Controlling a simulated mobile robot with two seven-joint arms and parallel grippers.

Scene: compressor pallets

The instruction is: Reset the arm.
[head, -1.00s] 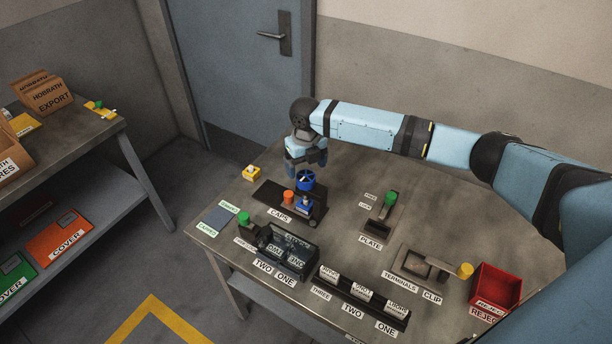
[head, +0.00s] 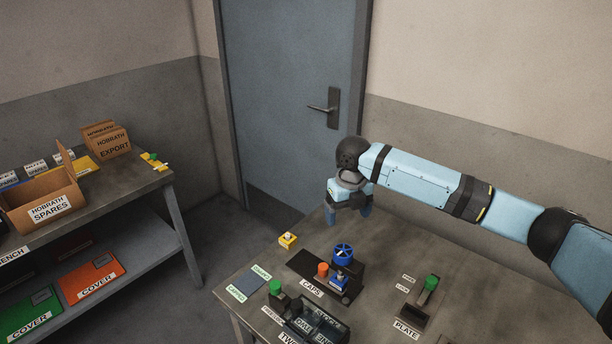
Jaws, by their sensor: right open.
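My right arm (head: 420,180) reaches in from the right across the back of the table. My right gripper (head: 348,212) points down, open and with nothing seen in it. It appears above and behind the blue handwheel (head: 343,250) on the CAPS fixture, with a visible gap between them. The dark CAPS base (head: 305,264) also carries an orange cap (head: 322,270) and a small blue part (head: 339,282). My left gripper is not in view.
A yellow block with a pale top (head: 288,240) stands near the table's back-left edge. A green knob (head: 275,287) and the PLATE fixture (head: 412,312) are in front. A closed door (head: 285,100) is behind.

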